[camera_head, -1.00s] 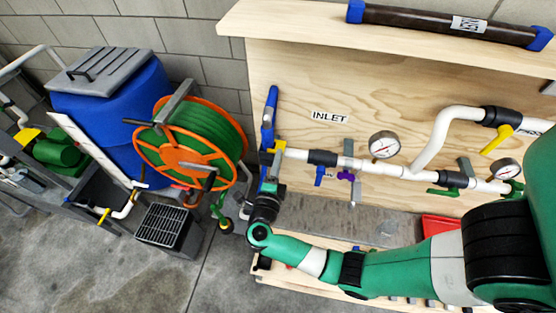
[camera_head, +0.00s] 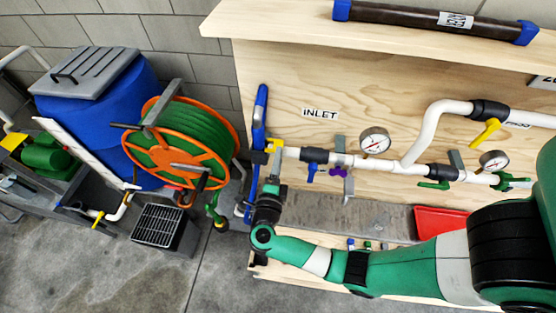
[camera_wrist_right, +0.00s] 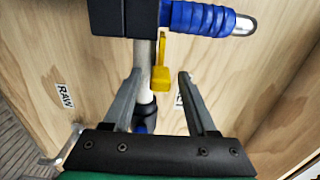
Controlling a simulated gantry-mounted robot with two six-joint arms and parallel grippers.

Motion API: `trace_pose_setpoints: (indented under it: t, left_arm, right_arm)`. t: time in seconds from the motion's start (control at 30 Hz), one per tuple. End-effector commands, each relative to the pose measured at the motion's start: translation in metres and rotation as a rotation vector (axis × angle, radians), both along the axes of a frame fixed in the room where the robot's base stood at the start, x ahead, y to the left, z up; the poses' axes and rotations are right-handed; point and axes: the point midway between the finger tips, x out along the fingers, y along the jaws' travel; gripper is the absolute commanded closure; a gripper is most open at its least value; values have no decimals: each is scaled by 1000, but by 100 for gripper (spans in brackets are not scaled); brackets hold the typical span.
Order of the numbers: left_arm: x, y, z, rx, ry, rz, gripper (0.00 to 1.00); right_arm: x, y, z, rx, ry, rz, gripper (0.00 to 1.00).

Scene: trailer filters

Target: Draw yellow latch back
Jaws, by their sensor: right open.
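The yellow latch (camera_head: 276,143) is a small piece at the left end of the white pipe, beside the upright blue hose end (camera_head: 259,112). In the right wrist view the yellow latch (camera_wrist_right: 159,76) hangs below a dark block (camera_wrist_right: 120,15) and the ribbed blue hose end (camera_wrist_right: 205,18). My right gripper (camera_head: 275,165) is just below the latch in the head view. In the right wrist view its fingers (camera_wrist_right: 159,75) are apart, with the latch showing in the gap. I cannot tell whether a finger touches it. My left gripper is out of view.
The wooden panel carries white pipes, gauges (camera_head: 375,141) and a purple handle (camera_head: 339,173). A red tray (camera_head: 441,221) sits at lower right. An orange and green hose reel (camera_head: 172,150) and a blue barrel (camera_head: 100,118) stand left. Open floor lies in front of them.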

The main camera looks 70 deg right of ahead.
Motion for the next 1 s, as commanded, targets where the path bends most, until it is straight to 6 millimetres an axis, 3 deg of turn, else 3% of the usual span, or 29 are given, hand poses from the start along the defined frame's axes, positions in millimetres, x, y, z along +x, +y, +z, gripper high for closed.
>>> trace_pose_setpoints:
  t: [0.17, 0.6, 0.73, 1.0]
  left_arm:
    - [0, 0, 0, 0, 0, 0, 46]
    - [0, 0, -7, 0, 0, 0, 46]
    - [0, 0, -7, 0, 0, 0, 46]
    - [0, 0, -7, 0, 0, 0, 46]
  right_arm:
    - [-2, 11, 0, 0, 0, 4, 43]
    - [-24, 102, -1, 0, -1, 5, 43]
    - [-28, 112, 0, -1, 0, 1, 43]
    - [-28, 113, 0, 0, 0, -1, 43]
